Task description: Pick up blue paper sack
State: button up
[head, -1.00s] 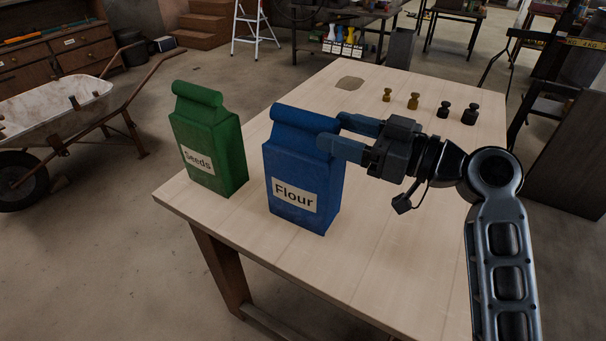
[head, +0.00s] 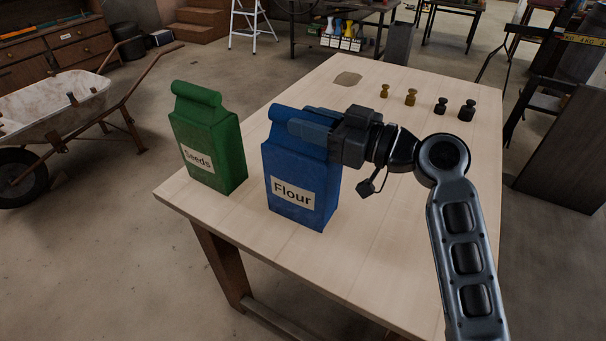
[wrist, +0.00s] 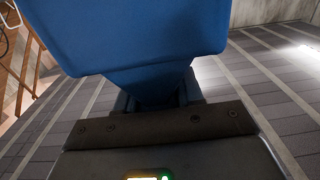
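The blue paper sack (head: 299,178), labelled Flour, stands upright on the light wooden table (head: 395,210). Its rolled top is partly hidden by my fingers. My gripper (head: 300,120) reaches in from the right, with one finger along the near side of the sack's top and the other behind it. The fingers look closed on the folded top. In the wrist view the blue sack (wrist: 130,35) fills the upper middle and narrows down between my fingers (wrist: 155,95). I see no clear gap under the sack's base.
A green sack (head: 208,140) labelled Seeds stands just left of the blue one. Several small brass and dark weights (head: 411,97) stand at the table's far right. The table is clear in front of them. A wheelbarrow (head: 50,105) stands on the floor at left.

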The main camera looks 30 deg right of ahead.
grip_shut()
dwell(0.8)
jog(key=shift+r, duration=0.25)
